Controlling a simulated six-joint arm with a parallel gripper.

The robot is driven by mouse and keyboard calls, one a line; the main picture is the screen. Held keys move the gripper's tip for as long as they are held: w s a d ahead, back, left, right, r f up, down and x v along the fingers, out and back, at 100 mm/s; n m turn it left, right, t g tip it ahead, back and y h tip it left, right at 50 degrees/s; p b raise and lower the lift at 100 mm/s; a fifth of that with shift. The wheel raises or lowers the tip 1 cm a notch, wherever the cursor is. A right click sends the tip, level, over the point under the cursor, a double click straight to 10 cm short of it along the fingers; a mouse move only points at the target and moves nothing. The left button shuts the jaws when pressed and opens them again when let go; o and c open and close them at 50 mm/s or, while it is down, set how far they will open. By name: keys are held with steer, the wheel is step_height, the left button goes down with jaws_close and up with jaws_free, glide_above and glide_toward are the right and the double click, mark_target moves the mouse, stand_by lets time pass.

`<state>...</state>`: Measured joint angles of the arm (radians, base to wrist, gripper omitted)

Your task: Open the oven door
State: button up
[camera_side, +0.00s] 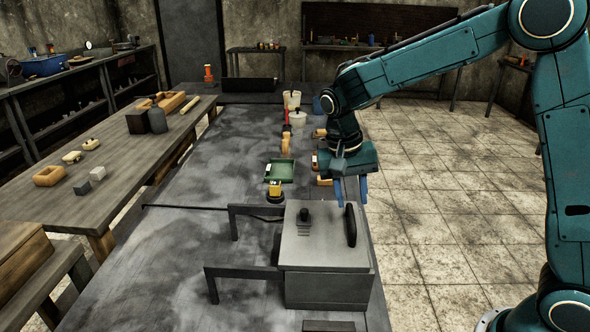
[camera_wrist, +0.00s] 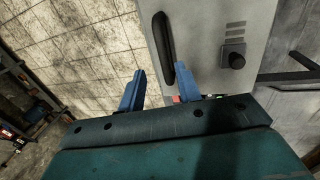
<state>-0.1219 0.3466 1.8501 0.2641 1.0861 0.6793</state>
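The oven (camera_side: 330,290) is a grey box on the dark work table, with its flat door (camera_side: 318,245) shut on top. The door carries a black bar handle (camera_side: 350,225) near its right edge and a black knob (camera_side: 304,214). My gripper (camera_side: 352,200) points down at the oven's far edge, near the far end of the handle. In the wrist view my blue fingers are apart with nothing gripped. There the handle (camera_wrist: 163,45) extends beyond the fingertips, its near end close to the right finger. I cannot tell whether they touch. The knob (camera_wrist: 237,60) also shows there.
Two dark bracket arms (camera_side: 240,270) stand left of the oven. A green tray (camera_side: 280,171) and several small tools and blocks lie beyond it. A side table (camera_side: 110,190) with blocks is on the left. The tiled floor (camera_side: 450,200) on the right is clear.

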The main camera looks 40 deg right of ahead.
step_height(320, 180, up, 10)
steer(key=w+a, duration=0.1)
steer(key=a, duration=0.1)
steer(key=s+d+r+n+t, duration=0.3)
steer(key=s+d+r+n, duration=0.1)
steer(key=s, duration=0.6)
steer(key=shift+s+d, duration=0.2)
stand_by(0.7)
stand_by(0.4)
steer(key=w+a+f+m+g, duration=0.1)
steer(key=w+a+f+m, duration=0.1)
steer(key=w, duration=0.3)
steer(key=w+a+f+m+g, duration=0.2)
steer(key=w, duration=0.4)
steer(key=shift+w+a, duration=0.15)
steer(key=shift+a, duration=0.05)
steer(key=shift+d+f, duration=0.1)
steer(key=shift+f, duration=0.15)
